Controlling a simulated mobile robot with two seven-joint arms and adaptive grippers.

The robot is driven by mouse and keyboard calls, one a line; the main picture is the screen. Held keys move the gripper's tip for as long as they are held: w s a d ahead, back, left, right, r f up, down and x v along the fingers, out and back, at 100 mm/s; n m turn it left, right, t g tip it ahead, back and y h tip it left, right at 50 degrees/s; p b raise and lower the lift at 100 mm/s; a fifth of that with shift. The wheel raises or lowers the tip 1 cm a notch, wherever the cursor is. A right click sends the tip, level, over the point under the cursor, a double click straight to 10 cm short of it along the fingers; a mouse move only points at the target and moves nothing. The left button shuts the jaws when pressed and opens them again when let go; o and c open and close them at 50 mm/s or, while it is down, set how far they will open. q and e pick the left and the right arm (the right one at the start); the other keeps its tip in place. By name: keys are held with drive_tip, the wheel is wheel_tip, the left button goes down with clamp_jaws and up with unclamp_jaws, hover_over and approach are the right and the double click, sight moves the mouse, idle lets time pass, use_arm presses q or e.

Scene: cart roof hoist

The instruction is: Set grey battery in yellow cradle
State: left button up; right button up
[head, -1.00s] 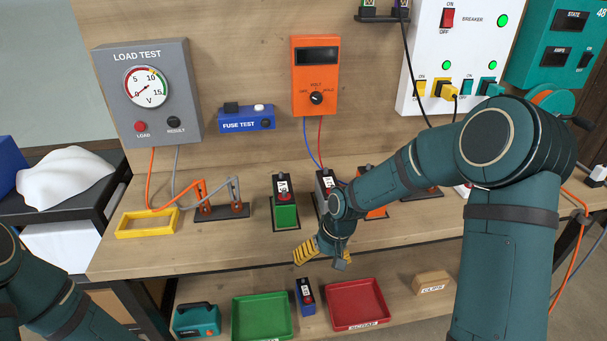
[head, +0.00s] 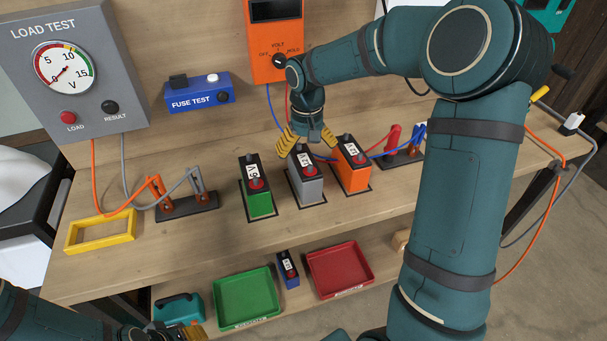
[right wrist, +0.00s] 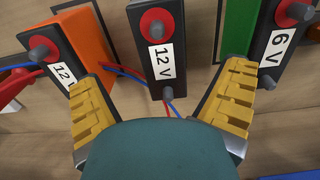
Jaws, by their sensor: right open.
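The grey battery (head: 308,189), with a black top, a red cap and a 12 V label, stands upright between the green and orange batteries on the bench. My open right gripper (head: 307,140) is just above and behind it in the head view. In the right wrist view the grey battery's black top (right wrist: 148,30) lies ahead between the spread yellow fingers; I see no contact. The empty yellow cradle (head: 82,246) is a rectangular frame at the bench's left front. My left gripper (head: 188,332) shows only partly at the bottom edge; its opening is unclear.
The green battery (head: 260,204) and orange battery (head: 354,178) stand close on either side. A clip stand (head: 188,207) with orange and grey cables sits between cradle and batteries. Green tray (head: 247,298), red tray (head: 340,268) and blue battery (head: 288,270) are on the lower shelf.

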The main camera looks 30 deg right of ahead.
sight(304, 160)
drive_tip(key=f, duration=0.2)
drive_tip(key=f+b, duration=0.1)
drive_tip(key=f, duration=0.1)
drive_tip(key=w+f, duration=0.1)
drive_tip(key=f, duration=0.2)
drive_tip(key=shift+f+b, duration=0.1)
drive_tip(key=shift+b, duration=0.2)
drive_tip(key=c, duration=1.4)
drive_tip(key=shift+o, duration=0.2)
drive_tip(key=shift+r, duration=0.2)
